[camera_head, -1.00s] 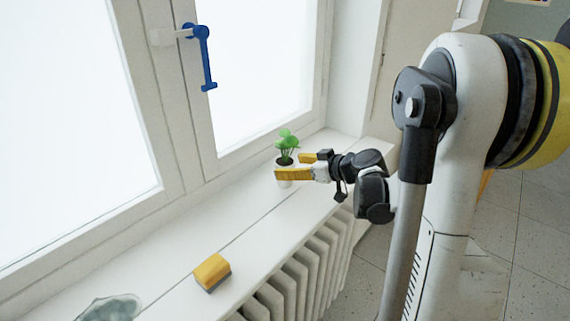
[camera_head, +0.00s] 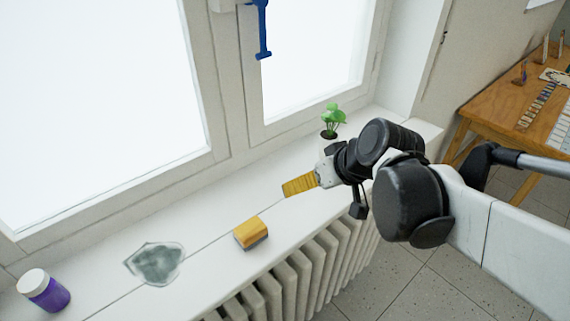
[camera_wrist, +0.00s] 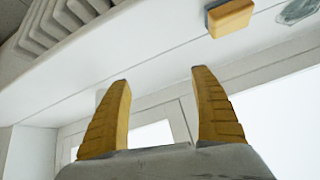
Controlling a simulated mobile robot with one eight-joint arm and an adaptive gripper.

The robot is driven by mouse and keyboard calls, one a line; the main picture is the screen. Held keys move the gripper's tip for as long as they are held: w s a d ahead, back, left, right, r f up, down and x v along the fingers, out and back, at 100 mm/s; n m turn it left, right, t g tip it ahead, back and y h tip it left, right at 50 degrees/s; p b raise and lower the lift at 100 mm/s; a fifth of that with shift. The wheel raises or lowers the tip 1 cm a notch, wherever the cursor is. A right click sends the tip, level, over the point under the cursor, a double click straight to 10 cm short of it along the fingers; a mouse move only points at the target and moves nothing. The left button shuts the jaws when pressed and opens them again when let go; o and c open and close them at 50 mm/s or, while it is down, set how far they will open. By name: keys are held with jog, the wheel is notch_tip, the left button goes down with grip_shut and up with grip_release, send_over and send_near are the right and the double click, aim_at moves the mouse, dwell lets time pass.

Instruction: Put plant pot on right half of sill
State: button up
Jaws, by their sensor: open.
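The plant pot with a green plant (camera_head: 332,120) stands upright on the white window sill (camera_head: 205,258), towards its far right end in the head view. The plant cannot be made out in the wrist view.
A yellow and grey sponge-like block (camera_head: 251,232) lies on the sill, also seen in the wrist view (camera_wrist: 229,17). Left of it are a greyish puddle-like patch (camera_head: 156,263) and a purple jar with white lid (camera_head: 45,291). A radiator (camera_head: 290,277) is below; a wooden table (camera_head: 515,110) stands right.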

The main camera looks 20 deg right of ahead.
jog(key=s+a+m+h, duration=0.1)
jog(key=s+a+h, duration=0.1)
jog(key=s, duration=0.5)
jog(key=shift+s+a, duration=0.25)
jog(key=shift+a, duration=0.3)
